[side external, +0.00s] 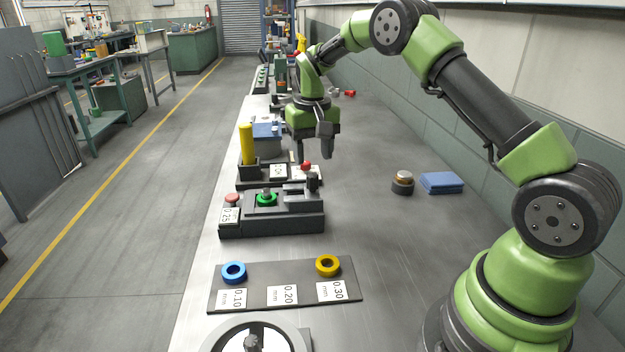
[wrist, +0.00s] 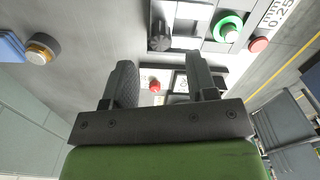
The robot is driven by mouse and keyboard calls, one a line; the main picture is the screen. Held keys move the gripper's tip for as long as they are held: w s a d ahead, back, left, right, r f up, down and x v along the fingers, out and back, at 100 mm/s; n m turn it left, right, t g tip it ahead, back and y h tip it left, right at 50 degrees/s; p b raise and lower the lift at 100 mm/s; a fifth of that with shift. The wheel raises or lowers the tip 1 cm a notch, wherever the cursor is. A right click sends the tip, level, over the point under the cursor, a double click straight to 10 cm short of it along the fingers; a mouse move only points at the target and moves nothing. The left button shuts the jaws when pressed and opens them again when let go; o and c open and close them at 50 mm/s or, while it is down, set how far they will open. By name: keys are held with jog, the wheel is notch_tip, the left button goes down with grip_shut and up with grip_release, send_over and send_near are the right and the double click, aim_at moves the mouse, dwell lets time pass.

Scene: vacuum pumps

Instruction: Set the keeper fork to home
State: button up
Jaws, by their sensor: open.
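A dark grey fixture (side external: 275,217) stands on the bench, with a green ring (side external: 267,199) around a metal post. A grey sliding piece (side external: 294,189) with a dark knob (side external: 312,182) sits at the fixture's right end; it looks like the keeper fork, but I cannot be sure. The knob also shows in the wrist view (wrist: 160,38). My gripper (side external: 314,150) is open and empty, pointing down above and behind the fixture. In the wrist view a small red knob (wrist: 155,86) shows between the fingers, on a separate labelled station; nothing is held.
A red button (side external: 232,198) is on the fixture's left end. A yellow cylinder (side external: 247,144) stands behind. In front, a plate (side external: 262,293) carries a blue ring (side external: 233,272) and a yellow ring (side external: 328,266). A round part (side external: 402,184) and blue pads (side external: 441,182) lie right.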

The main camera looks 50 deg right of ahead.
aim_at(312, 175)
notch_tip(312, 175, down, 7)
jog(key=shift+r, duration=0.1)
dwell(0.3)
